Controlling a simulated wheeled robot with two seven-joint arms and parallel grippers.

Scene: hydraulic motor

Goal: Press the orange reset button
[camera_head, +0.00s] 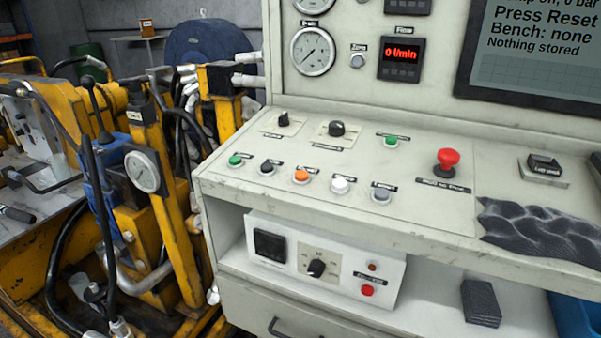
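The orange button (301,176) sits on the sloping control panel (420,209), in the front row. A black button (267,168) is to its left and a white button (340,185) to its right. A small black label lies just behind the orange button, but its text is too small to read. The screen (541,48) at the upper right reads "Press Reset", "Bench: none" and "Nothing stored". Neither of my grippers is in view, and nothing covers the orange button.
The front row also has green (235,160) and grey (381,196) buttons. A red mushroom button (447,159) stands taller to the right, near a crumpled dark cloth (540,228). Yellow machinery with hoses (165,200) crowds the left. A shelf below holds a white control box (325,262).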

